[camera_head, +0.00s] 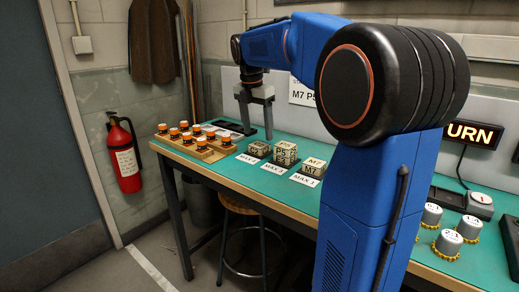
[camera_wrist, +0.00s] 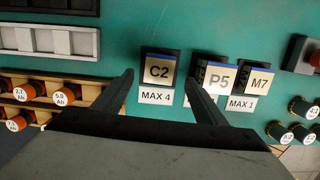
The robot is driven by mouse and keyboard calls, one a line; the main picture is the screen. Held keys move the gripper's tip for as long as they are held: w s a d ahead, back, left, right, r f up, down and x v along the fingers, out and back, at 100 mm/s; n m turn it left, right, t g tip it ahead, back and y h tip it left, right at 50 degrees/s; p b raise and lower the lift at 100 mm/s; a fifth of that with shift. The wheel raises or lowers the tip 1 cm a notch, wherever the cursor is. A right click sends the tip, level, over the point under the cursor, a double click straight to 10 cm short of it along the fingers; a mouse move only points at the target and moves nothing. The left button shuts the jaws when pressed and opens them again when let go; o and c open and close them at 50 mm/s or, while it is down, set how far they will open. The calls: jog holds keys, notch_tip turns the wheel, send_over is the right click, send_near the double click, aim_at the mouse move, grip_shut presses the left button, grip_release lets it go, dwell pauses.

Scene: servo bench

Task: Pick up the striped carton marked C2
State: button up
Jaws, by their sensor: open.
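In the head view the C2 carton (camera_head: 258,149) is the leftmost of three. My gripper (camera_wrist: 160,78) is open and empty; in the wrist view its fingers appear to either side of the C2 carton. No contact with the carton shows.
The P5 carton (camera_wrist: 219,79) stands close right of C2, near the right finger in the picture; the M7 carton (camera_wrist: 258,80) is beyond it. Orange-capped cells in a wooden rack (camera_head: 203,152) are at left. Grey trays (camera_wrist: 50,40) lie at the wrist view's upper left.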

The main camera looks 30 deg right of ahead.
aim_at(259, 144)
jog(key=shift+w+d+f, duration=0.1)
jog(key=shift+d+f, duration=0.05)
jog(key=shift+f, duration=0.7)
jog(key=shift+w+d+f, duration=0.1)
jog(key=shift+d+f, duration=0.05)
jog(key=shift+f, duration=0.75)
jog(key=shift+d+f, duration=0.15)
jog(key=shift+f, duration=0.7)
jog(key=c, duration=1.1)
